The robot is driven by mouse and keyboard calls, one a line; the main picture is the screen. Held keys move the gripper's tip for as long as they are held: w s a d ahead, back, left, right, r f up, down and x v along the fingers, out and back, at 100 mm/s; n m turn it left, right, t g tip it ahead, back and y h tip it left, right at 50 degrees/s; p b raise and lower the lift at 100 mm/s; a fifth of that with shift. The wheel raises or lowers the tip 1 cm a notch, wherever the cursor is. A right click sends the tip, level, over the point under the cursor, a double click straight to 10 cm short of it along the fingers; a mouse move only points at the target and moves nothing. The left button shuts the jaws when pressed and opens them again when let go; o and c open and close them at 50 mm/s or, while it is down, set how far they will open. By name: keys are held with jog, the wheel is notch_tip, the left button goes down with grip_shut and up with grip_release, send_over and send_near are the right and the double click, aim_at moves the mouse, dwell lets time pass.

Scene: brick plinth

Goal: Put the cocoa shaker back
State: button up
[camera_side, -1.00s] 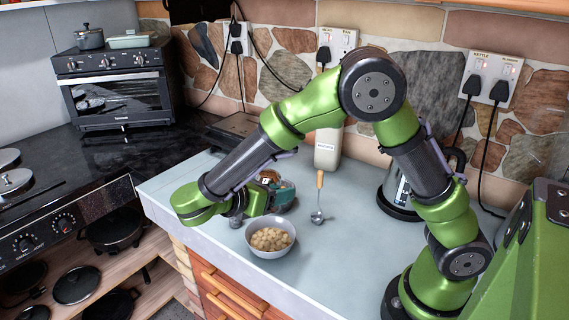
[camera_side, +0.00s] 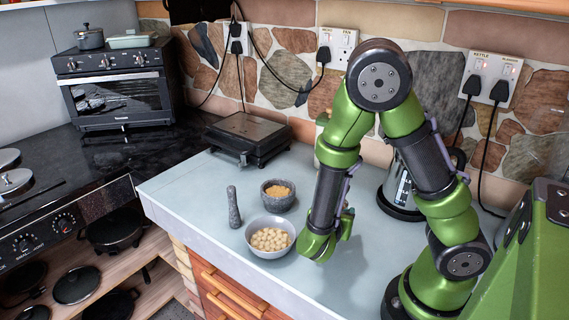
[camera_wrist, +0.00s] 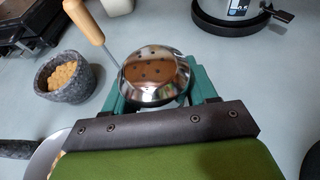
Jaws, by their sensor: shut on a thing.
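The cocoa shaker (camera_wrist: 155,72) shows in the wrist view as a shiny metal, round-topped piece with several dark holes. My gripper (camera_wrist: 158,92) is shut on it, with a teal finger on each side. I cannot tell whether the shaker touches the counter.
A stone mortar (camera_side: 277,203) with brown contents, a pestle (camera_side: 233,207) and a bowl of pale pieces (camera_side: 270,251) are to the left. A wooden-handled utensil (camera_wrist: 85,22) is beside the shaker. A kettle (camera_side: 398,195) stands right. The counter's left front is clear.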

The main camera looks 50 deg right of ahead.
jog(key=shift+f, duration=2.3)
jog(key=shift+f, duration=0.1)
jog(key=o, duration=1.1)
